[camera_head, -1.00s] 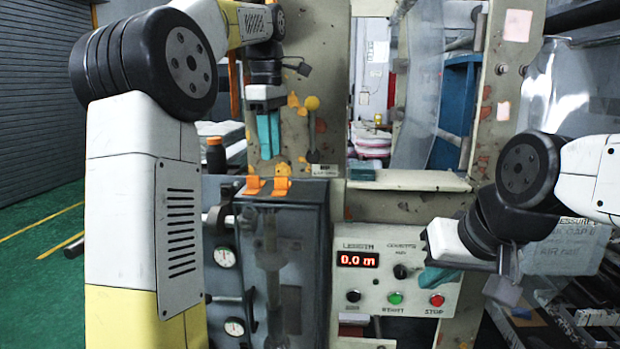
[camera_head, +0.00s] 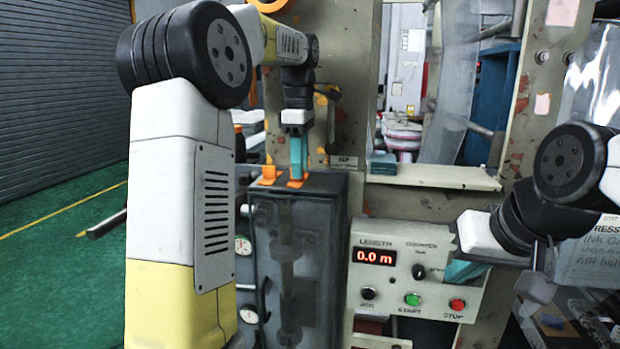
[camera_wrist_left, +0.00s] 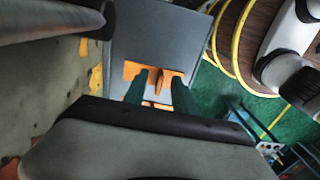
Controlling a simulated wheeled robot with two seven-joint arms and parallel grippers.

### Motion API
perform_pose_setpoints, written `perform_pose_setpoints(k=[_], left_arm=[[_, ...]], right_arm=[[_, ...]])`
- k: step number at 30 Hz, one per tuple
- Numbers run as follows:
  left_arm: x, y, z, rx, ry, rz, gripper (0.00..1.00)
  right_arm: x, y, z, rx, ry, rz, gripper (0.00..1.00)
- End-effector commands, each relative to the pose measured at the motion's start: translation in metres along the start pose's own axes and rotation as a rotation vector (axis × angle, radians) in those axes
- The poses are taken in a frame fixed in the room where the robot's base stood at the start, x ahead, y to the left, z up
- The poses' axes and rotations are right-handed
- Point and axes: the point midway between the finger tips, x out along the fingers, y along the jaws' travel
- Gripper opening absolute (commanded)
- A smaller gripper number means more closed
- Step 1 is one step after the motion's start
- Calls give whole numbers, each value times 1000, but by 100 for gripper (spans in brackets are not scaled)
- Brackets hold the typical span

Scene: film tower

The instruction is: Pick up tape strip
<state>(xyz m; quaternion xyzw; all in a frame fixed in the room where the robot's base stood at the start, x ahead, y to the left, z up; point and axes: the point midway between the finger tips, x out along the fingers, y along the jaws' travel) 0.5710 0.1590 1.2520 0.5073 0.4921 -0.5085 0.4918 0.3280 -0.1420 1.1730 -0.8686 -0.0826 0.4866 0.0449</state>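Orange pieces (camera_head: 269,175) sit on top of a grey cabinet (camera_head: 335,181); I take the tape strip to be among them, but cannot make out a separate strip. My left gripper (camera_head: 298,172) points down with its teal fingertips at the right orange piece. In the left wrist view, its two fingers (camera_wrist_left: 158,92) stand apart, with an upright orange tab (camera_wrist_left: 154,78) between and just beyond them. Contact cannot be told. My right gripper (camera_head: 460,272) is in front of the control panel's right side, away from the orange pieces; its finger gap is hidden.
The control panel (camera_head: 392,262) reads 0.0 m and has green and red buttons. A pale shelf (camera_head: 435,177) holds a small teal stack (camera_head: 383,165). A worn beige post (camera_head: 345,100) stands just behind the left gripper. Green floor (camera_head: 65,255) is open at left.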

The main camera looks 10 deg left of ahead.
Motion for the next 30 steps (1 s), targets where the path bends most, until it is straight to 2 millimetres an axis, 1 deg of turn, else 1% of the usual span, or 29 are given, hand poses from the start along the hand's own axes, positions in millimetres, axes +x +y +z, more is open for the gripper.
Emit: perform_pose_setpoints(k=[5,6,8,10,11,23,26,30], left_arm=[[0,0,0,0,0,1,33],[0,0,0,0,0,1,29],[0,0,0,0,0,0,17],[0,0,0,0,0,0,3],[0,0,0,0,0,0,0],[-1,0,0,0,0,1,0],[-4,0,0,0,0,2,0],[-15,1,0,1,0,3,0]], right_arm=[[0,0,0,0,0,0,0],[0,0,0,0,0,0,0],[0,0,0,0,0,0,0],[0,0,0,0,0,0,0],[0,0,0,0,0,0,0],[0,0,0,0,0,0,0],[0,0,0,0,0,0,0],[0,0,0,0,0,0,0]])
